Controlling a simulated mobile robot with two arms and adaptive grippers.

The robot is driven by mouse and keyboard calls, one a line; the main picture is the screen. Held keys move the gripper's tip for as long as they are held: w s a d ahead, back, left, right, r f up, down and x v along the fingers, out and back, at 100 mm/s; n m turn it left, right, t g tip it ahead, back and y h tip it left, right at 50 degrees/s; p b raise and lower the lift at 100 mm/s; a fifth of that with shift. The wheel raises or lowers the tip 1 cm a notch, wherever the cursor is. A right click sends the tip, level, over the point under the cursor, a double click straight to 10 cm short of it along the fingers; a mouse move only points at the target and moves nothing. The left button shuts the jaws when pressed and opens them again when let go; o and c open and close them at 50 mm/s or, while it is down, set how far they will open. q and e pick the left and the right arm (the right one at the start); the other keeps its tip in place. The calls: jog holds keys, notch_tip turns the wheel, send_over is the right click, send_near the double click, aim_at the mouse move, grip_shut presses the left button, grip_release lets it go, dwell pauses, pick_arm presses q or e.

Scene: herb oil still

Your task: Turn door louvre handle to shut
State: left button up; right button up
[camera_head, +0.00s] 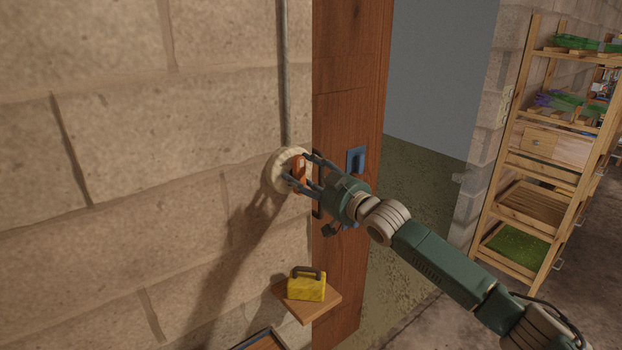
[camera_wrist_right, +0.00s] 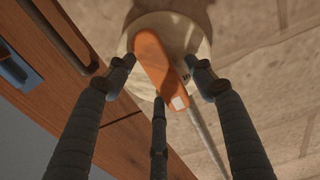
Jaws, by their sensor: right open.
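The louvre handle (camera_head: 299,170) is an orange lever on a round cream plate (camera_head: 278,174) fixed to the stone wall, beside the wooden door frame. In the right wrist view, the orange handle (camera_wrist_right: 155,60) lies at a slant across the plate (camera_wrist_right: 183,30), with a pale mark at its lower end. My right gripper (camera_head: 298,167) is open at the plate, its dark fingers spread on both sides of the handle. In the wrist view, gaps show between the fingertips (camera_wrist_right: 163,78) and the handle; contact by the third finger below cannot be told. My left gripper is out of view.
A grey pipe (camera_head: 284,80) runs up the wall from the plate. A blue fitting (camera_head: 357,158) sits on the wooden post (camera_head: 348,60). Below, a small wooden shelf (camera_head: 325,309) holds a yellow block (camera_head: 307,289) with a dark handle. A wooden rack (camera_head: 520,165) stands at right.

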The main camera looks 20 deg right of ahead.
jog(key=v, duration=1.1)
jog(key=shift+s+d, duration=0.15)
jog(key=shift+s, duration=0.25)
